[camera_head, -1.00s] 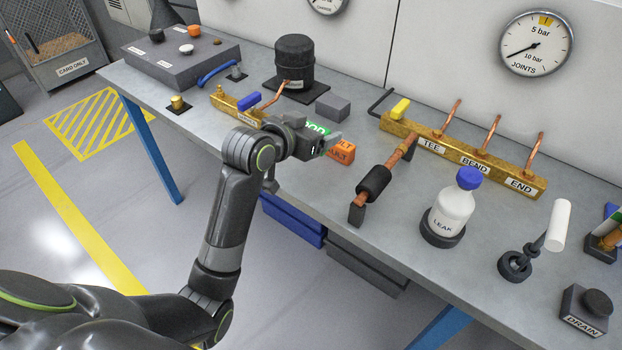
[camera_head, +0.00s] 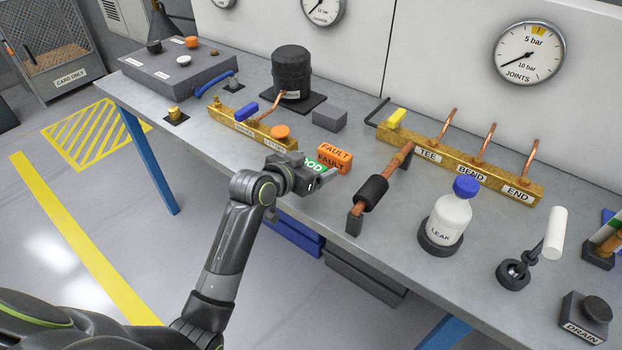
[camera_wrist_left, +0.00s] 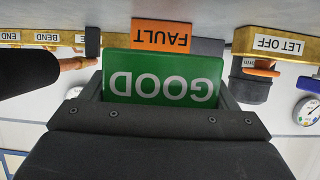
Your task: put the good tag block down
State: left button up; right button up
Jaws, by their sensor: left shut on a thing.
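The good tag block is green with white GOOD lettering, and it shows large in the left wrist view (camera_wrist_left: 163,80), where the lettering is upside down. In the head view a small part of the good tag block (camera_head: 313,166) shows between the jaws. My left gripper (camera_head: 318,177) is shut on it, near the table's front edge. The orange fault tag block (camera_head: 334,155) sits on the table just behind the good block; it also shows in the left wrist view (camera_wrist_left: 161,36). I cannot tell whether the good block touches the table. My right gripper is not in view.
The grey table (camera_head: 300,225) holds a brass manifold (camera_head: 245,128) behind the gripper. A copper pipe with a black sleeve (camera_head: 372,193) stands to the right, close by. A grey block (camera_head: 330,118) and a LEAK bottle (camera_head: 450,218) are further off.

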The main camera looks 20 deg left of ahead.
pick_arm(q)
notch_tip(320, 180, down, 4)
jog(key=shift+r+p, duration=0.15)
jog(key=shift+p, duration=0.2)
jog(key=shift+f, duration=0.25)
jog(key=shift+f, duration=0.15)
jog(key=o, duration=0.9)
jog(key=shift+f, duration=0.1)
jog(key=shift+b, duration=0.5)
jog(key=v, duration=1.7)
jog(key=shift+s+d+b, duration=0.15)
jog(key=shift+s+b, duration=0.25)
jog(key=shift+b, duration=0.05)
